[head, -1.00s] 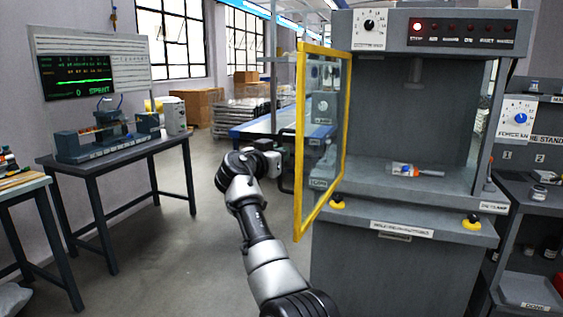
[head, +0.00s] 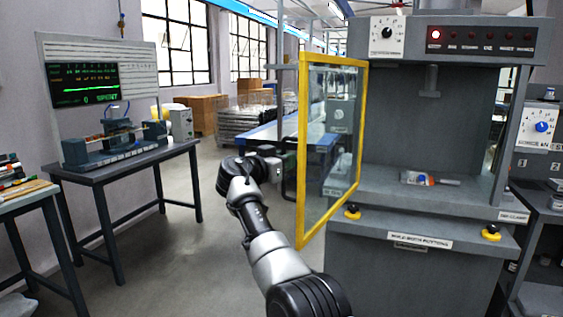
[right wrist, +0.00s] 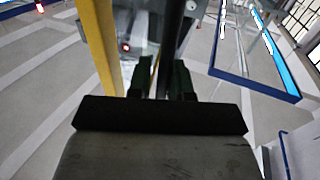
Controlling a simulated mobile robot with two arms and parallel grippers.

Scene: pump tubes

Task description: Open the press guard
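The press guard (head: 303,150), a clear pane in a yellow frame, stands swung out from the left side of the grey press (head: 420,110), so the press front is uncovered. A dark bar handle (head: 287,180) sits on the guard's outer face. My right gripper (head: 278,164) is at this handle. In the right wrist view the dark handle bar (right wrist: 173,35) runs down between the two fingers (right wrist: 163,80), which look closed around it, beside the yellow frame (right wrist: 97,45). My left gripper is not in view.
A small blue-and-orange part (head: 417,179) lies on the press bed. Yellow-based buttons (head: 491,234) sit on the press front. A workbench (head: 120,160) with a test rig stands left, a dark shelf (head: 545,210) right. The floor between bench and press is clear.

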